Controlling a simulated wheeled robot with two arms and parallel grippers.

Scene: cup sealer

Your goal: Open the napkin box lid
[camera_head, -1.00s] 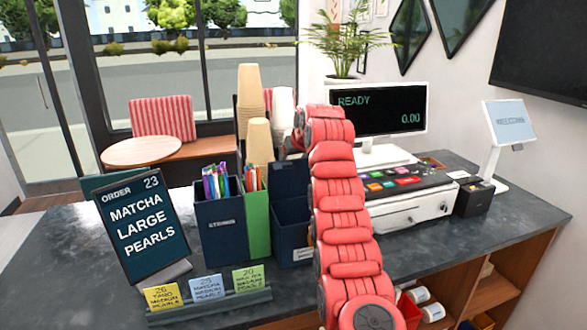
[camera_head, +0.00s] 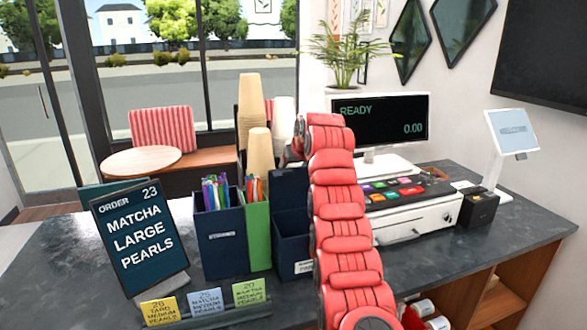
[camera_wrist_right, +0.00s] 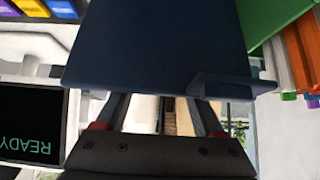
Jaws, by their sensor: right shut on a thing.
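The dark navy napkin box (camera_head: 291,245) stands on the counter beside the green holder. Its navy lid (camera_head: 289,187) stands raised, about upright, at the back of the box. My red right arm covers the right side of the box and lid. My right gripper (camera_head: 291,153) is at the lid's top edge, mostly hidden by the arm. In the right wrist view the lid (camera_wrist_right: 150,50) fills the upper middle, with a small tab on its edge. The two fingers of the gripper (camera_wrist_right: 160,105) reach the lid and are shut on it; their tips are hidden. My left gripper is not in view.
The green holder (camera_head: 257,235) and a navy straw box (camera_head: 221,240) stand left of the napkin box. Stacked cups (camera_head: 259,152) are behind. The register (camera_head: 415,215) is close on the right. An order sign (camera_head: 140,238) and note cards (camera_head: 206,302) are front left.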

